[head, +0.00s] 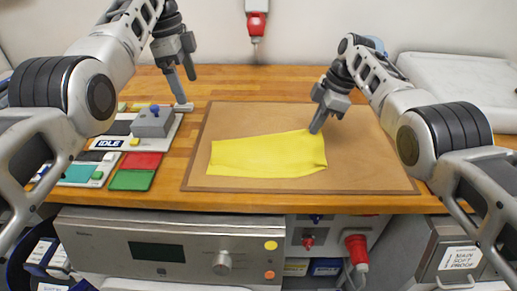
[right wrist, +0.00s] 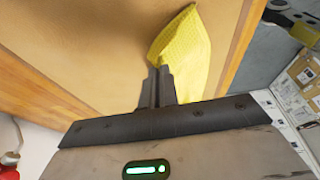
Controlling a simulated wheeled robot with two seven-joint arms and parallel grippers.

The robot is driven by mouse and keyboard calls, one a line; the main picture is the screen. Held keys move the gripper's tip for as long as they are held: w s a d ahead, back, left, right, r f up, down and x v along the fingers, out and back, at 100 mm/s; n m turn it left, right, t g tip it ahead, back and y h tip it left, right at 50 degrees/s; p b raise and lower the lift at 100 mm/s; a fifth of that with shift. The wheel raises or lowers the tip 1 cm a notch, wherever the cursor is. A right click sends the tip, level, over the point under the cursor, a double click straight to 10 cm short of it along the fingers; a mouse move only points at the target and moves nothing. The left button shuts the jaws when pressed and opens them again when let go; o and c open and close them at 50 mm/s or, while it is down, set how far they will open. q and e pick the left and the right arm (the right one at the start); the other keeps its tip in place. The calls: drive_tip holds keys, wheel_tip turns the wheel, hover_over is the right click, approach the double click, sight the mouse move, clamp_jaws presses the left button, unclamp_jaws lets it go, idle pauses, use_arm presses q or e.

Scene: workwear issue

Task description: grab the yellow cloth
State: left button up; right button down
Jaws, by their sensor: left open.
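The yellow cloth (head: 262,155) lies spread on the brown mat (head: 365,165) in the middle of the bench. Its right end is raised and creased at the far corner. My right gripper (head: 316,128) is at that corner, with its fingers close together on the cloth. In the right wrist view the fingertips (right wrist: 157,72) meet the edge of the cloth (right wrist: 184,55), which hangs beyond and beside them. The exact pinch is partly hidden by the fingers. My left gripper (head: 182,98) is open and empty, left of the mat, above the grey control box.
A grey control box (head: 153,122) with a blue knob stands left of the mat, near red (head: 141,160) and green (head: 131,180) pads. A pale folded item (head: 460,85) lies at the back right. The mat right of the cloth is clear.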

drive_tip(key=shift+c, duration=1.4)
unclamp_jaws()
drive_tip(key=shift+h, duration=0.8)
drive_tip(key=shift+d+r, duration=0.15)
drive_tip(key=shift+r, duration=0.8)
drive_tip(key=shift+d+r, duration=0.2)
drive_tip(key=shift+r, duration=0.8)
drive_tip(key=shift+d+r, duration=0.15)
drive_tip(key=shift+r, duration=0.8)
